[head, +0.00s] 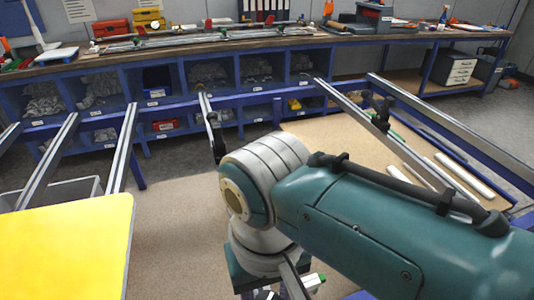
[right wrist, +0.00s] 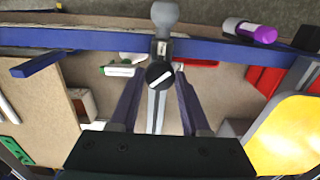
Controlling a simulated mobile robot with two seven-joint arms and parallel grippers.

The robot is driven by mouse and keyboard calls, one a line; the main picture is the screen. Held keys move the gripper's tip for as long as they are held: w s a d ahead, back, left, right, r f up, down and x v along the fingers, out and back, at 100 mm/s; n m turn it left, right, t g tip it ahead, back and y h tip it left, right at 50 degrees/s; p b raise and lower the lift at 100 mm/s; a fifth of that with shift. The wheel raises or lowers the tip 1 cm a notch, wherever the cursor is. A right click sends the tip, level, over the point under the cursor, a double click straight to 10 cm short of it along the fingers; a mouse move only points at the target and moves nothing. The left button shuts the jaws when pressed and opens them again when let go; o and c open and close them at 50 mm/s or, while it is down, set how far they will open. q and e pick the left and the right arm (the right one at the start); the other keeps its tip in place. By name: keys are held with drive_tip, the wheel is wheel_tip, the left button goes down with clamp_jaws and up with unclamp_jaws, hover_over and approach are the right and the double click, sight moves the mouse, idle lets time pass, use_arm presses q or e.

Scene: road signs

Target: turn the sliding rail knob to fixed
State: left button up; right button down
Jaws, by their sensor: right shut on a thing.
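The sliding rail knob (right wrist: 160,76) is round and black with a white pointer line, and sits on a grey metal rail (right wrist: 155,110) in the right wrist view. The pointer line runs at a slant. My right gripper (right wrist: 160,73) has its two fingers on either side of the knob and is shut on it. In the head view, my teal right arm covers the right front and hides the knob. The left gripper is in neither view.
A yellow panel (head: 65,245) stands at the lower left of the head view, and another yellow surface (right wrist: 290,135) shows at the right of the wrist view. Metal rails (head: 300,95) and a blue-framed workbench (head: 200,95) lie beyond. A purple-capped bottle (right wrist: 250,31) lies near the rail.

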drive_tip(key=m+p, duration=0.1)
drive_tip(key=m, duration=0.2)
drive_tip(key=shift+r, duration=0.1)
drive_tip(key=shift+m, duration=1.4)
drive_tip(key=shift+c, duration=1.8)
unclamp_jaws()
wheel_tip(320, 180, up, 10)
drive_tip(key=p, duration=0.4)
drive_tip(key=shift+p, duration=0.4)
